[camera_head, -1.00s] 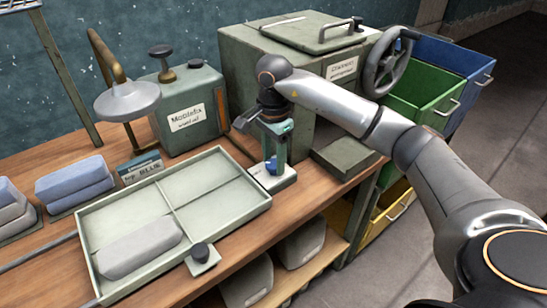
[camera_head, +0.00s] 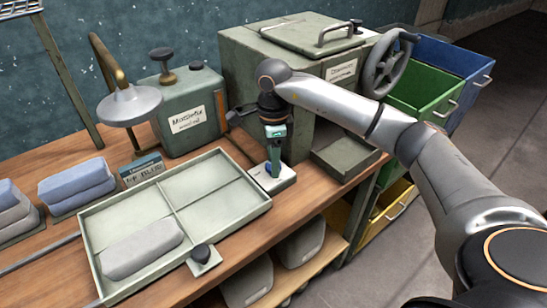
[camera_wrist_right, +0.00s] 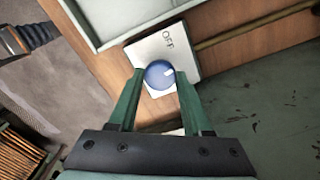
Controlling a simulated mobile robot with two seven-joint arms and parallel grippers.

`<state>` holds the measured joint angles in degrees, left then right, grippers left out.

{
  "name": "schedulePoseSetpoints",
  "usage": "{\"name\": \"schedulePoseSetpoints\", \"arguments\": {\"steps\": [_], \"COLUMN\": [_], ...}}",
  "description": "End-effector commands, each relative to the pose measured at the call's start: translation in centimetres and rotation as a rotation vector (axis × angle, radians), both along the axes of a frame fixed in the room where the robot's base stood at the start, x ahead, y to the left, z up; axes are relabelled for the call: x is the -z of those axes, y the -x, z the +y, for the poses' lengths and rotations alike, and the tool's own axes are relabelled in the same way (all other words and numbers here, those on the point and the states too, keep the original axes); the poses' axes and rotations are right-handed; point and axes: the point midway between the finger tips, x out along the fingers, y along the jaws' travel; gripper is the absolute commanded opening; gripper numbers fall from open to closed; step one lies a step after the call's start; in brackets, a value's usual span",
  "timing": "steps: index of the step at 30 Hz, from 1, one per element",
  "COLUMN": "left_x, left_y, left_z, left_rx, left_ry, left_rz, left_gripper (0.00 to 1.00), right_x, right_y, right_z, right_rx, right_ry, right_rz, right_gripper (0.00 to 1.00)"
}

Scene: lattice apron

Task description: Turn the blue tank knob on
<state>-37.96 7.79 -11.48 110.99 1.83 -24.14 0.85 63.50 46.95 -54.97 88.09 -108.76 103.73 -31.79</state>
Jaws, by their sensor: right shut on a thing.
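The blue tank knob (camera_wrist_right: 160,74) is a round blue dial with a pale pointer mark, on a white plate (camera_wrist_right: 150,48) lettered OFF. In the wrist view the pointer faces right and slightly up, not at the OFF lettering. My right gripper (camera_wrist_right: 160,80) reaches down over the plate, with its green fingers on either side of the knob and shut on it. In the head view the right gripper (camera_head: 274,160) covers most of the knob. The white plate (camera_head: 284,178) sits on the bench right of the divided tray. My left gripper is not in view.
A divided tray (camera_head: 226,204) holds a grey block (camera_head: 140,250). A black knob (camera_head: 202,252) on a small plate sits at its front edge. A green tank (camera_head: 190,112) and a large box (camera_head: 255,70) with a handwheel (camera_head: 386,66) stand behind.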

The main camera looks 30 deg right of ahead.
Motion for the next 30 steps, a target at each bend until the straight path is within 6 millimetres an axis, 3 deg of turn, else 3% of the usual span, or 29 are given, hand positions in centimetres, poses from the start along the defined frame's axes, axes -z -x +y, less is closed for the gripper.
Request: {"name": "schedulePoseSetpoints", "arguments": {"steps": [30], "left_x": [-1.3], "left_y": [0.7], "left_z": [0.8], "left_rx": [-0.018], "left_ry": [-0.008], "left_rz": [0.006], "left_gripper": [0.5], "right_x": [-0.1], "right_y": [-0.1], "right_z": [0.1], "right_rx": [0.907], "right_ry": [-0.003], "right_rz": [-0.002], "right_gripper": [0.0]}}
